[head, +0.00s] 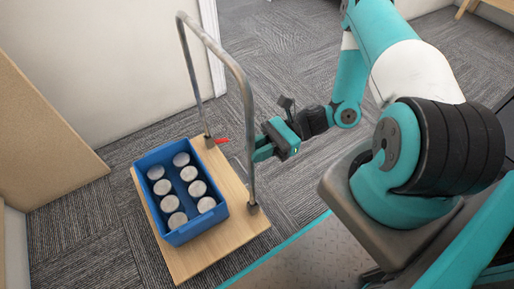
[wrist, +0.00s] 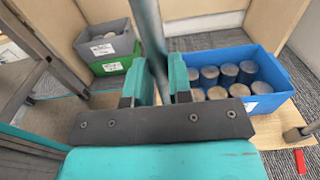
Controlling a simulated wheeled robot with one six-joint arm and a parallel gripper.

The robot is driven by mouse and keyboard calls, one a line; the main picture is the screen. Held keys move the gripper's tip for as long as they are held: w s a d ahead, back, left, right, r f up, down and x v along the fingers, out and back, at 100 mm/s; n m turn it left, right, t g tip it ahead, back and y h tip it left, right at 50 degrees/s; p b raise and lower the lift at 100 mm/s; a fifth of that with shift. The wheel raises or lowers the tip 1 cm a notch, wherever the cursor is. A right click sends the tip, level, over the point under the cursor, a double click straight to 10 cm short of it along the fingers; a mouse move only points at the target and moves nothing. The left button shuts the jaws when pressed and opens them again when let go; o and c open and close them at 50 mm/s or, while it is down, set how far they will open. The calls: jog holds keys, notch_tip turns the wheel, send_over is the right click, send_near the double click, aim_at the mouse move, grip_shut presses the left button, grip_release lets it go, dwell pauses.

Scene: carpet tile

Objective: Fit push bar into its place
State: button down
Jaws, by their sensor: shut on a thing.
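The push bar (head: 243,95) is a grey metal tube bent into an upside-down U, standing close to upright at the right side of a wooden cart deck (head: 245,223). Its two legs come down to dark sockets (head: 253,208) at the deck's edge; how deep they sit, I cannot tell. My gripper (head: 259,150) is shut on the near leg of the push bar, partway up. In the wrist view the tube (wrist: 148,30) runs between the two teal fingers of my gripper (wrist: 157,80); the fingers hide part of it.
A blue crate (head: 181,238) with several round-topped cans stands on the deck. A red piece (head: 221,140) is beside the far socket. A cardboard-coloured panel (head: 45,130) and a wall are behind. Grey and green crates (wrist: 105,45) show in the wrist view.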

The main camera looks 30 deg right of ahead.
jog(key=shift+f+b, duration=0.95)
jog(key=shift+f, duration=0.55)
jog(key=shift+f, duration=0.35)
jog(key=shift+f+b, duration=0.95)
jog(key=shift+f, duration=0.25)
dwell(0.4)
jog(key=c, duration=0.9)
grip_release()
jog(key=shift+c, duration=0.2)
jog(key=d+p, duration=0.2)
jog(key=d, duration=1.5)
jog(key=shift+d, duration=0.15)
jog(key=shift+s, duration=0.1)
